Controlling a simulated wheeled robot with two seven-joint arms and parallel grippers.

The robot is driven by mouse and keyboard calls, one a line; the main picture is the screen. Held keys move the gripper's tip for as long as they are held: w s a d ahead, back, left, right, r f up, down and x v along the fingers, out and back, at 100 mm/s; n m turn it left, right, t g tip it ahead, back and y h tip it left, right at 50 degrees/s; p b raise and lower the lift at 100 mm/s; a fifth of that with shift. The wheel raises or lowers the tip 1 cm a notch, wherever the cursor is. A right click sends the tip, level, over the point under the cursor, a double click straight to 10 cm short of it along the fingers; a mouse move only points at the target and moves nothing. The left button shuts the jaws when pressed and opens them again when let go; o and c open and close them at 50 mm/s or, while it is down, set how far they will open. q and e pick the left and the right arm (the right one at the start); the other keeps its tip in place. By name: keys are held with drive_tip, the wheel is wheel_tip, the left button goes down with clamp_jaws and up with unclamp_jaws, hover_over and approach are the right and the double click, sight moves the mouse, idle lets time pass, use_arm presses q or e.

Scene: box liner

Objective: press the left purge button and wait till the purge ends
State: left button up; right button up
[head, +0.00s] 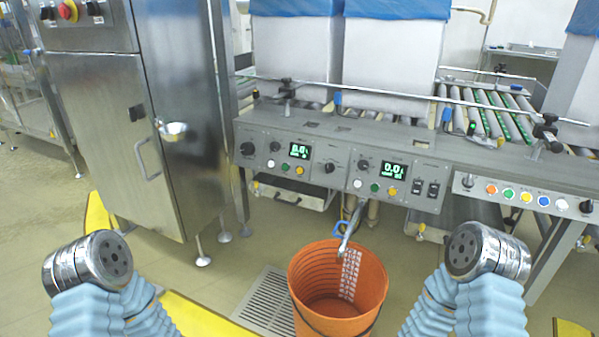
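A grey control console (330,125) holds two panels. The left panel (283,156) has a green-lit display (300,151), black knobs, and a white button (270,163), a green button (285,167) and a yellow button (299,170). The right panel (385,175) has a similar display (394,171) and the same three button colours. Labels are too small to read, so I cannot tell which button is the purge button. My two arms show at the lower left and lower right, with blue sleeves and round metal ends, well apart from the console. No gripper fingers are visible.
A steel cabinet (112,140) stands left. Blue-lined white boxes (392,65) sit on rollers behind the console. Another button panel (525,197) is at right.

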clamp_jaws()
idle(1.5)
